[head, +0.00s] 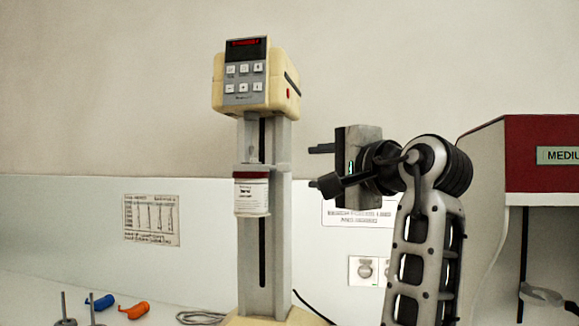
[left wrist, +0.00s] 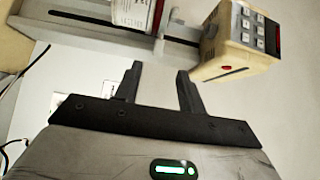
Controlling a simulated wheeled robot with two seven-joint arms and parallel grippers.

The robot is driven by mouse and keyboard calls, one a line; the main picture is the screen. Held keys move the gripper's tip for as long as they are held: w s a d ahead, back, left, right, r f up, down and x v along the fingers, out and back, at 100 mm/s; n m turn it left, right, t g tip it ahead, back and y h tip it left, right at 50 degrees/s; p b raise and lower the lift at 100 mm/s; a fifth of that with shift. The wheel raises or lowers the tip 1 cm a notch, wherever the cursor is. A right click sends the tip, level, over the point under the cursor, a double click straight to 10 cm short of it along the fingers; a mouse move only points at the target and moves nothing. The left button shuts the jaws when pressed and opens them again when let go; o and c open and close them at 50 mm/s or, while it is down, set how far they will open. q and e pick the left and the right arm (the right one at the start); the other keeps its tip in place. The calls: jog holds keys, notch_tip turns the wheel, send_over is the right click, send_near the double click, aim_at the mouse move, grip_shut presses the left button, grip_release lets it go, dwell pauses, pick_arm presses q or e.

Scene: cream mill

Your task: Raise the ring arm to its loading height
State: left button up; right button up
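The cream mill (head: 256,85) has a cream head box with a keypad and display on top of a grey upright column (head: 278,245). The ring arm (head: 275,168) is a pale bracket about the upper middle of the column, well below the head box. A white labelled jar (head: 252,195) hangs at it. My left gripper (head: 318,167) is open and empty, right of the column at about the ring arm's height, apart from it. In the left wrist view, the open fingers (left wrist: 158,78) point toward the column, with the jar (left wrist: 135,12) beyond. My right gripper is out of view.
A red and white cabinet (head: 535,155) stands at the right. A wall socket (head: 367,270) is behind my arm.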

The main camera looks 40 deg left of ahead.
aim_at(289, 168)
pick_arm(q)
jog(key=p+x, duration=0.1)
jog(key=x, duration=0.5)
jog(key=p+x, duration=0.1)
jog(key=x, duration=0.5)
jog(key=shift+w+a+f, duration=0.15)
jog(key=shift+w, duration=0.15)
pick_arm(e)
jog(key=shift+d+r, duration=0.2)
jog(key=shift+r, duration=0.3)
